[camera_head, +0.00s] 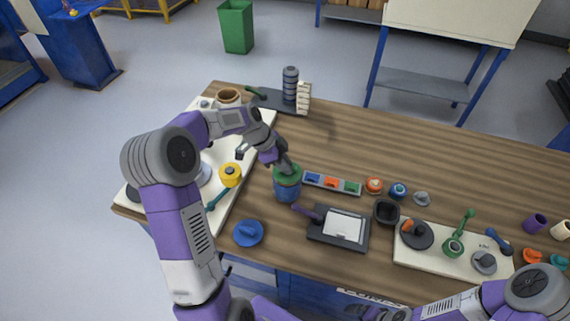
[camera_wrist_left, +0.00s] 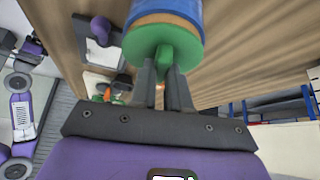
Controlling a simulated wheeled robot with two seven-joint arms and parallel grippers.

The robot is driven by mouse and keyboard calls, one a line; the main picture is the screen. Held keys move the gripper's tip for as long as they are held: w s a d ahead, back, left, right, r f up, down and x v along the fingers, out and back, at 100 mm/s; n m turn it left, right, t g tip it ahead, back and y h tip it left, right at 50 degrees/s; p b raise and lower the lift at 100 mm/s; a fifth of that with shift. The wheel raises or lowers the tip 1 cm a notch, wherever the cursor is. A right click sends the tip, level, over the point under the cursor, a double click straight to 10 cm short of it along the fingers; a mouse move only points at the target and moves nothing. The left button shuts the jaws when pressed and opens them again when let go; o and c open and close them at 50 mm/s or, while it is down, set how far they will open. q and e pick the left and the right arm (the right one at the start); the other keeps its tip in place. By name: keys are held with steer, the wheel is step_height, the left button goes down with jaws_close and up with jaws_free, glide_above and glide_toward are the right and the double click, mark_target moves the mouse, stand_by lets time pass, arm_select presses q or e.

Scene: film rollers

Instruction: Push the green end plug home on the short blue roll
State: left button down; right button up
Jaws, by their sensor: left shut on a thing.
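My left gripper (camera_head: 285,162) comes down from above, shut on the plug's knob. In the left wrist view the fingers (camera_wrist_left: 165,88) clasp the green plug (camera_wrist_left: 162,48), and its wide disc is against the blue roll's end (camera_wrist_left: 165,8). I cannot tell how deep the plug sits. My right gripper (camera_head: 372,313) shows only partly at the bottom edge, and its jaws are unclear.
A yellow-topped part (camera_head: 230,174) stands close left on a pale board. A tray of coloured pieces (camera_head: 331,184) lies just right of the roll. Bare table is behind to the right.

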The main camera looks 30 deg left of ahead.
arm_select(q)
steer(key=shift+f, duration=0.15)
steer(key=shift+c, duration=2.4)
jaws_free()
steer(key=shift+r, duration=0.2)
steer(key=shift+r+p, duration=2.1)
steer(key=shift+r, duration=1.3)
